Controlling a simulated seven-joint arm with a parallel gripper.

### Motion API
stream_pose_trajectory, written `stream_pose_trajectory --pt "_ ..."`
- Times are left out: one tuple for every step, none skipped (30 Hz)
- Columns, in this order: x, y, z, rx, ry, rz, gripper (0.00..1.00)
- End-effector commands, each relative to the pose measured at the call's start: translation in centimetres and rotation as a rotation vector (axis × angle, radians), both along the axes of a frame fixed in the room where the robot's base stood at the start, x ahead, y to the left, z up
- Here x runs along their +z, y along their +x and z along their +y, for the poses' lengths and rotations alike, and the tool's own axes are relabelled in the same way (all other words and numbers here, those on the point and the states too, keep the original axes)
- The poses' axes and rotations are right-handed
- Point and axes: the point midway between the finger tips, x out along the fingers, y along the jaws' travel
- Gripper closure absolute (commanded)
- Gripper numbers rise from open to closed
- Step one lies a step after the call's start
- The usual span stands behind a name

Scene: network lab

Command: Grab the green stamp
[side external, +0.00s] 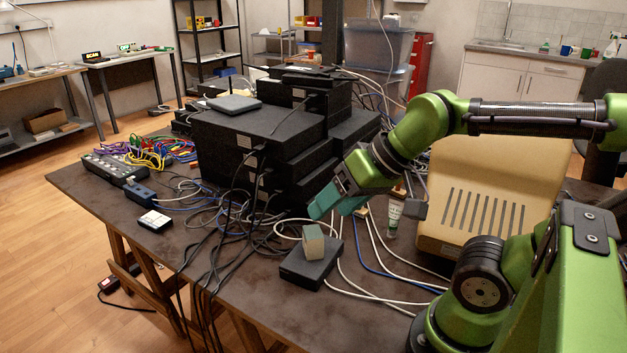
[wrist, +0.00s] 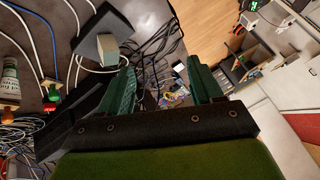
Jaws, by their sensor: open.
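The green stamp (side external: 313,243) is a small pale-green block with a beige side. It stands on a flat black box (side external: 300,268) near the front of the dark table. In the wrist view the stamp (wrist: 107,46) shows its pale side at the upper left, on the black box (wrist: 90,20). My gripper (side external: 328,207) has teal fingers. It is open and empty, above the stamp and slightly to its right, apart from it. In the wrist view the gripper (wrist: 160,69) has a wide gap between its fingers, and the stamp lies left of that gap.
A stack of black devices (side external: 240,140) stands behind and left of the stamp. Loose cables (side external: 365,290) surround the black box. A white-and-green bottle (side external: 393,217) and a large beige case (side external: 490,195) stand to the right. The table's front-left surface (side external: 110,205) is mostly bare.

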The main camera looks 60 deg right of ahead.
Motion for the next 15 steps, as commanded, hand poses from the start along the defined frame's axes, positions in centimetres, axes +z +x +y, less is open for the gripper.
stream_pose_trajectory --pt "0.0 0.0 0.0 0.000 -0.001 0.000 0.38" --pt "0.0 0.0 0.0 -0.001 0.000 0.001 0.38" --pt "0.0 0.0 0.0 -0.001 0.000 0.001 0.38" --pt "0.0 0.0 0.0 -0.001 0.000 0.001 0.38" --pt "0.0 0.0 0.0 -0.001 0.000 0.001 0.38" --pt "0.0 0.0 0.0 -0.001 0.000 0.001 0.38" --pt "0.0 0.0 -0.1 -0.002 -0.001 0.001 0.38" --pt "0.0 0.0 -0.1 -0.003 0.000 0.001 0.38" --pt "0.0 0.1 -0.2 -0.008 -0.001 0.001 0.38" --pt "-0.2 0.1 -0.4 -0.017 0.000 0.008 0.38" --pt "-0.5 0.2 -0.7 -0.029 -0.001 0.021 0.38" --pt "-1.0 0.5 -1.2 -0.050 0.001 0.047 0.38" --pt "-1.3 0.8 -1.7 -0.068 0.003 0.064 0.38" --pt "-1.5 1.3 -2.3 -0.089 0.003 0.081 0.38" --pt "-1.6 2.1 -3.3 -0.121 0.002 0.106 0.38"
